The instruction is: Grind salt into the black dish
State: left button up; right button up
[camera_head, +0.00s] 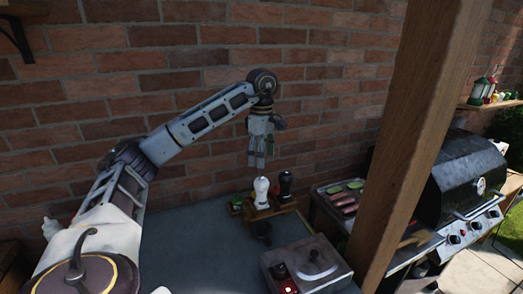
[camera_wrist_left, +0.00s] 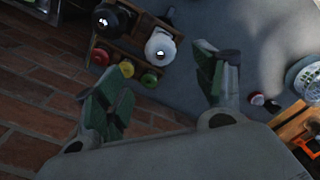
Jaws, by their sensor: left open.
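A white grinder (camera_head: 262,193) and a black grinder (camera_head: 286,184) stand upright side by side in a wooden rack (camera_head: 278,209) on the grey table. A small black dish (camera_head: 262,232) sits on the table in front of the rack. My left gripper (camera_head: 258,163) hangs fingers-down above the white grinder, apart from it. In the left wrist view its green-padded fingers (camera_wrist_left: 162,78) are spread with nothing between them. The white grinder (camera_wrist_left: 160,47) lies beyond the gap and the black grinder (camera_wrist_left: 110,20) is to its left. My right gripper is not in view.
Small red, yellow and green items (camera_wrist_left: 126,69) sit in the rack beside the grinders. A wooden post (camera_head: 415,125) rises before the grill (camera_head: 460,185). A brick wall is behind.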

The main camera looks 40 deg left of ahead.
pick_arm(q)
jog(key=shift+r, duration=0.7)
jog(key=shift+r, duration=0.15)
dwell(0.6)
